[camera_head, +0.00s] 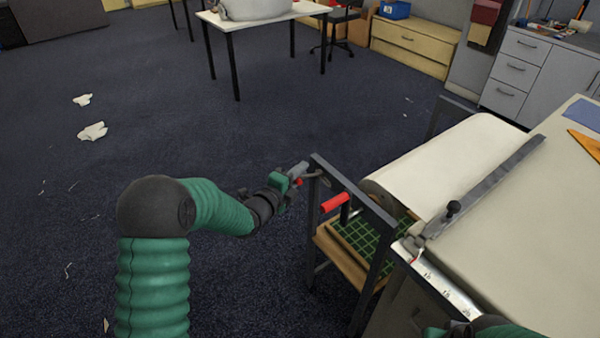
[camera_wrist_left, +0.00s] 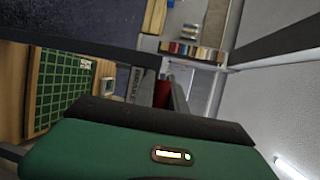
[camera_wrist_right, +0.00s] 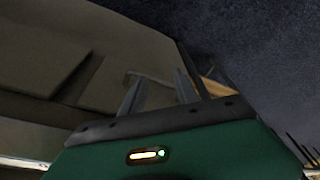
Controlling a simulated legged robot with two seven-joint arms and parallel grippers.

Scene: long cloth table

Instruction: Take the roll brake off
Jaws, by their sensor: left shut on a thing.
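My left gripper (camera_head: 297,176) is at the near left upright of the roll stand (camera_head: 352,190). It is shut on the roll brake, a small lever whose red part (camera_wrist_left: 162,94) shows between the fingers in the left wrist view. My right gripper (camera_wrist_right: 160,90) is open and empty, low beside the table; only a bit of that arm shows in the head view.
A red-handled crank (camera_head: 335,202) sticks out close to my left gripper. A green cutting mat (camera_head: 365,243) lies on the lower wooden shelf. A metal cutting bar (camera_head: 485,187) with a black knob crosses the table (camera_head: 530,240).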

